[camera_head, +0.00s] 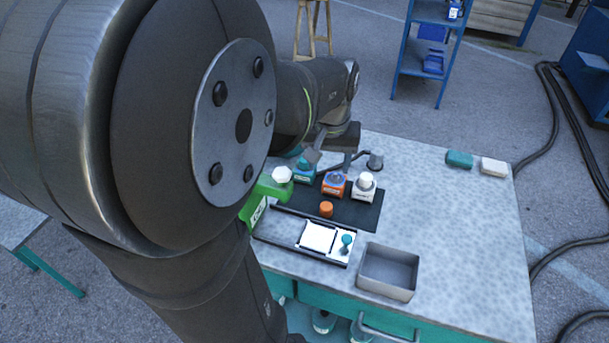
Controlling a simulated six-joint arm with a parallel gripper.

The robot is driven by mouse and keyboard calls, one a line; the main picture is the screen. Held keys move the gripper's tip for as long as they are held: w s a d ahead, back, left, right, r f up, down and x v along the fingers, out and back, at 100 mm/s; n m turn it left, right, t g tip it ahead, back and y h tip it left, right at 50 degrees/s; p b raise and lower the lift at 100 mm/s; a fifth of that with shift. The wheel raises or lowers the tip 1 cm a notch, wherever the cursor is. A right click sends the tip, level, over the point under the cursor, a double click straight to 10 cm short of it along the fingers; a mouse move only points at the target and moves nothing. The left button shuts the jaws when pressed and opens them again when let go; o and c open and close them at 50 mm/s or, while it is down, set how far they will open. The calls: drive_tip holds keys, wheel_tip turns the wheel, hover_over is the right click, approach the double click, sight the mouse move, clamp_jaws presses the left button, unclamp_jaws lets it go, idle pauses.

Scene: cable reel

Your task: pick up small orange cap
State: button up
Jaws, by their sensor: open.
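A small orange cap (326,209) stands on a black mat (362,216) on the worktable. My gripper (328,163) is open, above and behind the cap, near the row of small boxes. Nothing shows between its fingers. My own arm covers the left of the view.
A teal box (304,172) and a white box (364,187) flank the orange box. A green bottle with a white cap (282,175) stands left. A tray with a white pad (318,236) and a grey metal bin (388,271) are in front. The table's right side is mostly clear.

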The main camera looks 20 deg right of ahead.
sight(327, 206)
drive_tip(key=f, duration=0.5)
drive_tip(key=w+d+f, duration=0.1)
drive_tip(key=f, duration=1.1)
drive_tip(key=shift+w+d, duration=0.2)
drive_tip(key=shift+w, duration=0.15)
drive_tip(key=shift+c, duration=0.3)
drive_tip(key=shift+r, duration=0.1)
drive_tip(key=c, duration=1)
